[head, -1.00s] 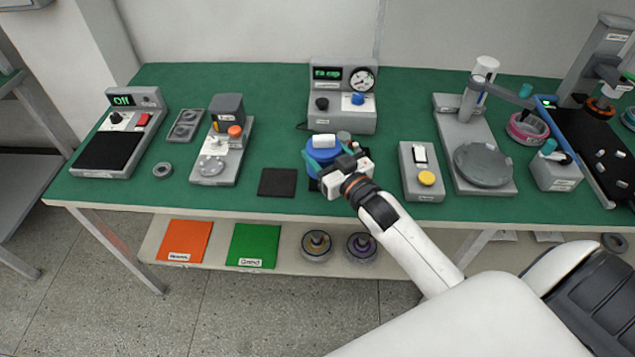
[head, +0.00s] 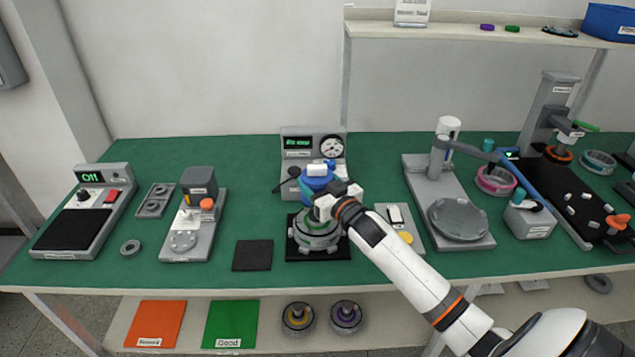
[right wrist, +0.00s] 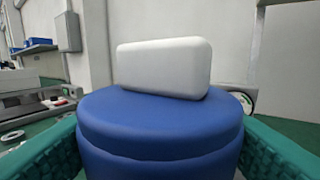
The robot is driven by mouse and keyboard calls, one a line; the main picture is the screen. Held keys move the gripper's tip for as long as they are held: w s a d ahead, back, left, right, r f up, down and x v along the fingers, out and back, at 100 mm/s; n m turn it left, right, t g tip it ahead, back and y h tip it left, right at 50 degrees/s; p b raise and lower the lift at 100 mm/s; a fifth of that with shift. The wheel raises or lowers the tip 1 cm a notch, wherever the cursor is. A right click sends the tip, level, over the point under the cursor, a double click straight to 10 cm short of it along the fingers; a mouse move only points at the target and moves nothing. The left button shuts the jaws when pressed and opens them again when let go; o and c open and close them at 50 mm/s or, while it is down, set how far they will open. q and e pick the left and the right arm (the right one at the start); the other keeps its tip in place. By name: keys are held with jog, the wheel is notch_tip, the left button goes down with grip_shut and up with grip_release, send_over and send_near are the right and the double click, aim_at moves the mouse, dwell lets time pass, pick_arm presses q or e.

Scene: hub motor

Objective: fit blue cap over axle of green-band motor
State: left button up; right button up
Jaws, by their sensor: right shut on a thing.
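The blue cap (head: 316,187) has a white block on top and is held upright between the teal fingers of my right gripper (head: 318,190). In the right wrist view the cap (right wrist: 160,130) fills the space between the two teal fingers, with the white block above it. The green-band motor (head: 316,240) stands on a black mat, directly below the cap in the head view. The motor's axle is hidden behind the cap and gripper. I cannot tell how large the gap between cap and motor is. My left gripper is not in view.
A gauge box (head: 311,148) stands just behind the cap. A grey box with a yellow button (head: 405,238) is close to the right, and a round-plate stand (head: 459,219) beyond it. An empty black mat (head: 253,255) lies to the left. Two motors sit on the lower shelf.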

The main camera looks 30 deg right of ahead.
dwell(0.3)
jog(key=shift+f+b, duration=0.8)
jog(key=shift+f, duration=0.5)
jog(key=shift+f, duration=0.1)
jog(key=shift+f+b, duration=0.8)
jog(key=shift+f, duration=0.35)
jog(key=shift+f, duration=0.1)
jog(key=shift+f+b, duration=0.65)
jog(key=shift+f, duration=0.35)
jog(key=o, duration=1.1)
